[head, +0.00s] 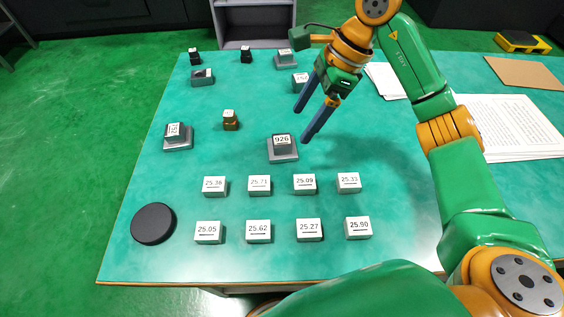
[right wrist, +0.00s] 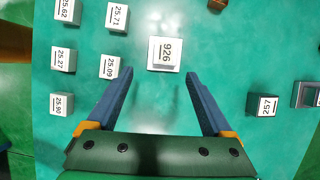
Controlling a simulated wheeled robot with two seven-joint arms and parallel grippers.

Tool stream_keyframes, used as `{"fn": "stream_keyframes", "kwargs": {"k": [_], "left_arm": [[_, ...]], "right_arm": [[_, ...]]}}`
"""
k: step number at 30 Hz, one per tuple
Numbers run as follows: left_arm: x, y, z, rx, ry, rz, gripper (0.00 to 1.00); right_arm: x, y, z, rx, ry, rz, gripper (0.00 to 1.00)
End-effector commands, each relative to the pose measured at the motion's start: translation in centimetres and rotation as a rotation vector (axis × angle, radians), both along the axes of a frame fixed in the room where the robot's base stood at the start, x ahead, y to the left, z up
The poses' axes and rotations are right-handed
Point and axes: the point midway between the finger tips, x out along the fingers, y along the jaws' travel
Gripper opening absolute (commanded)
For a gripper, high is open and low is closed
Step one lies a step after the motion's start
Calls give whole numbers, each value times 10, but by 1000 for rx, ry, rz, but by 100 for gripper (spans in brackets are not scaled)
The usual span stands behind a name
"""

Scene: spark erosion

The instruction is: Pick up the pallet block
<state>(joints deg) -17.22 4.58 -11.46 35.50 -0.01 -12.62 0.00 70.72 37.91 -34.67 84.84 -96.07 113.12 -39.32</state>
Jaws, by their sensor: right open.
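A block labelled 926 (head: 282,140) sits on a pale grey pallet-like base (head: 283,155) near the middle of the table. In the right wrist view the 926 block (right wrist: 166,50) lies just beyond the fingertips, roughly between their lines. My right gripper (head: 303,124) is open and empty, above the table to the right of this block; its blue fingers also show in the right wrist view (right wrist: 160,73). Similar blocks on grey bases stand at the left (head: 177,136) and at the back (head: 286,59). My left gripper is not in view.
Several white numbered blocks stand in two rows in front, including 25.09 (head: 304,184). A black disc (head: 153,223) lies front left. A brown block (head: 230,120) stands left of the 926 block, and a 257 block (head: 300,82) behind it. Papers (head: 510,125) lie at right.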

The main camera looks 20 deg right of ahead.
Motion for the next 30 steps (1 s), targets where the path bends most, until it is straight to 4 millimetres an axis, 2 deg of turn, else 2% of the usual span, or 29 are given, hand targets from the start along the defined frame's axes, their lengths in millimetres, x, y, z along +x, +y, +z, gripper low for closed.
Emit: {"fn": "stream_keyframes", "kwargs": {"k": [1, 8, 13, 20, 21, 30], "left_arm": [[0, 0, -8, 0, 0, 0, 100], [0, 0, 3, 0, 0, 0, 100], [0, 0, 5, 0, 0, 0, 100], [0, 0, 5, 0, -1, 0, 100], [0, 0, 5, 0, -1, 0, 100], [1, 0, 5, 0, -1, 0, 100]], "right_arm": [[0, 1, -10, 0, 1, 0, 85], [8, 20, -32, 2, 4, 4, 85], [14, 34, -59, 1, 3, 1, 85], [15, 35, -64, 0, -1, 0, 85], [15, 35, -64, 0, -1, 0, 82], [15, 35, -64, 0, 0, 0, 1]]}}
